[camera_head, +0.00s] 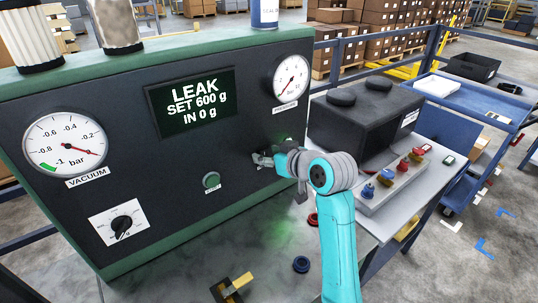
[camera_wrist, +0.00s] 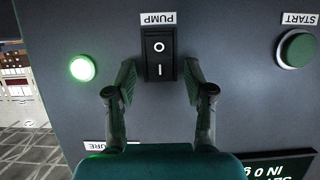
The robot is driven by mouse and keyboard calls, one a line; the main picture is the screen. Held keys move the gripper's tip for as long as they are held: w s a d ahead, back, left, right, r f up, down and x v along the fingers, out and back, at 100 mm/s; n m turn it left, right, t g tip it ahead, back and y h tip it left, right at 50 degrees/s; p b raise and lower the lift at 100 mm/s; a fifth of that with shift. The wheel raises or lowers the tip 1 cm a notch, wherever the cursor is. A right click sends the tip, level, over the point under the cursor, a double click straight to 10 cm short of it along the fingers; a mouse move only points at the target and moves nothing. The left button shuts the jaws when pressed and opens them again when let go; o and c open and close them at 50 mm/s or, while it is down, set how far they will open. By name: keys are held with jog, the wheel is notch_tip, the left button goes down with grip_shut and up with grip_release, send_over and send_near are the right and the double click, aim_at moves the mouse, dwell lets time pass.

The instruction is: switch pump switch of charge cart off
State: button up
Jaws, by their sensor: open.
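The charge cart's dark panel (camera_head: 130,120) with a green frame fills the left of the head view. In the wrist view, which is upside down, the black pump switch (camera_wrist: 159,55) sits beside its PUMP label (camera_wrist: 158,18). It is a rocker marked O and I; I cannot tell which side is pressed in. In the head view my gripper (camera_head: 265,160) is close to the panel and hides the switch. A green lamp (camera_wrist: 82,68) glows beside it.
The START button (camera_wrist: 297,48) is to the right in the wrist view. The head view shows a LEAK display (camera_head: 193,101), a vacuum gauge (camera_head: 66,144) and a selector knob (camera_head: 121,226). A black pump box (camera_head: 360,120) and a valve manifold (camera_head: 395,185) stand right of my arm.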

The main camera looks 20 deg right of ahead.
grip_shut()
jog(key=shift+f, duration=0.15)
jog(key=shift+s+f+t, duration=0.2)
jog(key=shift+t, duration=0.4)
jog(key=shift+s+f+t+y, duration=0.15)
jog(key=shift+t+y, duration=0.2)
jog(key=shift+t, duration=0.45)
jog(key=shift+f+t+y, duration=0.15)
jog(key=shift+t+y, duration=0.2)
jog(key=shift+t, duration=0.45)
jog(key=shift+d, duration=0.1)
